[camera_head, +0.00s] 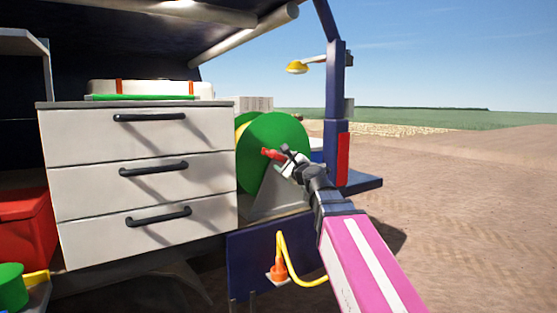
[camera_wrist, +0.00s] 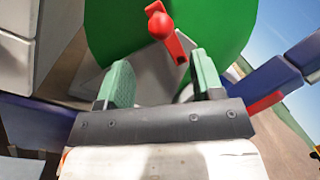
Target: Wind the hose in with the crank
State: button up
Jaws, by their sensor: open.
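A green hose reel (camera_head: 270,138) stands on a grey bracket (camera_head: 283,192) to the right of the drawer cabinet. A red crank (camera_head: 272,154) sits on the reel's face. In the wrist view the crank (camera_wrist: 166,33) is at the top centre, in front of the green disc (camera_wrist: 115,35). My gripper (camera_head: 289,160) is at the crank in the head view; the wrist view shows its two green fingers (camera_wrist: 160,78) apart, with the crank just beyond the tips and nothing between them. The yellow hose (camera_head: 290,262) hangs in a loop below, near an orange nozzle-like piece (camera_head: 278,270).
The white cabinet (camera_head: 140,160) with black handles stands left of the reel. A dark blue post (camera_head: 334,110) with a yellow lamp (camera_head: 298,67) rises to the right. A red box (camera_head: 25,215) is at the far left. Open dirt ground lies to the right.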

aim_at(276, 154)
jog(key=w+d+r+m+g+y, duration=0.2)
jog(key=d+m+g+y, duration=0.25)
jog(key=g, duration=0.35)
jog(key=shift+y, duration=0.35)
jog(key=x, duration=1)
jog(key=shift+w+a+f, duration=0.2)
grip_shut()
